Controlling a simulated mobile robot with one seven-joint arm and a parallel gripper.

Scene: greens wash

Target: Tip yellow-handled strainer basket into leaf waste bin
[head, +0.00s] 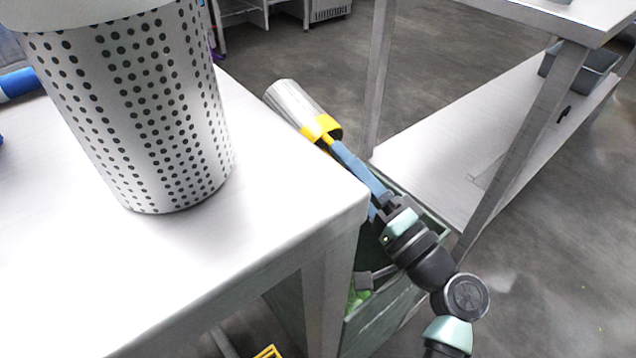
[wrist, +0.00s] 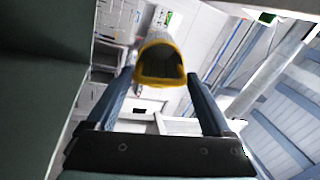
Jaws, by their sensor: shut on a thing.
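My gripper (head: 338,149) is shut on the strainer basket (head: 292,103), a silvery cylinder with a yellow band at the end near my fingers. In the wrist view the yellow rim (wrist: 160,80) lies between my two blue fingers (wrist: 160,88), with a dark hollow facing the camera. The basket is held tilted, beyond the table's right edge. A dark green bin (head: 383,322) stands on the floor by the table corner, below my wrist. Some bright green leaves (head: 358,297) show inside it. The basket's contents and most of the bin's inside are hidden.
A large perforated white cylinder (head: 135,110) stands on the white table (head: 215,240) at left. A metal rack with a low shelf (head: 445,155) stands at right and carries a grey tray (head: 590,75). Grey floor is open behind.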

